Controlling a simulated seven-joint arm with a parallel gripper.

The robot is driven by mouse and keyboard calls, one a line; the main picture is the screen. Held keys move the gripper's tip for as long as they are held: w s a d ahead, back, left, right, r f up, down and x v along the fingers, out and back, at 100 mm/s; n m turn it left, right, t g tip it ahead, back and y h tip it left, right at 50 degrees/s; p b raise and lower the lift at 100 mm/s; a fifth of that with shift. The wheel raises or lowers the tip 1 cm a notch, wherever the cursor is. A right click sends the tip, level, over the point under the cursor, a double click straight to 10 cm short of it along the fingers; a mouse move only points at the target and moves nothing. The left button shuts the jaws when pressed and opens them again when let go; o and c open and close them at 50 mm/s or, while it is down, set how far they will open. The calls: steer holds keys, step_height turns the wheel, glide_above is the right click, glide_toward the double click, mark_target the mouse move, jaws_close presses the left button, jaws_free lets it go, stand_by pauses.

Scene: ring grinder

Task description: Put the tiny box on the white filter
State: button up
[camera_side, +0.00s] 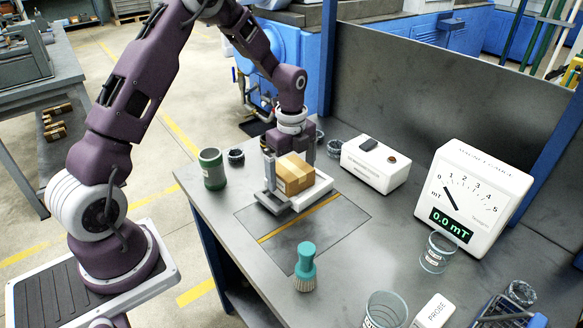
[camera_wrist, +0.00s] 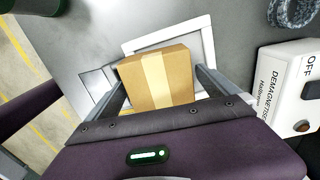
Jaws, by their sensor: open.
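The tiny box (camera_side: 295,175) is brown cardboard with a pale tape strip. It also shows in the wrist view (camera_wrist: 158,78), upright. The white filter (camera_side: 317,193) looks like a flat, light square frame on the bench, and its rim also shows in the wrist view (camera_wrist: 207,42). The box is over the filter, covering much of it; whether it rests fully on it is hard to tell. My gripper (camera_wrist: 163,90) points down with its fingers open on either side of the box. In the side view, my gripper (camera_side: 290,168) is partly hidden behind the box.
A white demagnetiser (camera_side: 375,165) stands right of the filter. A dark green canister (camera_side: 211,168) stands to the left and a teal brush (camera_side: 305,268) in front. A gauge (camera_side: 472,195) and glass beakers (camera_side: 438,252) are at the right. The bench front-left is clear.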

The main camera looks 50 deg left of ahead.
mark_target(292, 167)
step_height(292, 167, up, 11)
steer(key=s+d+r+n+t, duration=0.2)
steer(key=s+d+r+n, duration=0.45)
steer(key=s+r, duration=0.4)
steer(key=s+d+r+n+t, duration=0.1)
steer(key=s+d+n+t, duration=0.2)
steer(key=s+n, duration=0.8)
steer(key=s+d, duration=0.1)
steer(key=s, duration=0.4)
steer(key=shift+d+t, duration=0.2)
steer(key=shift+t, duration=0.1)
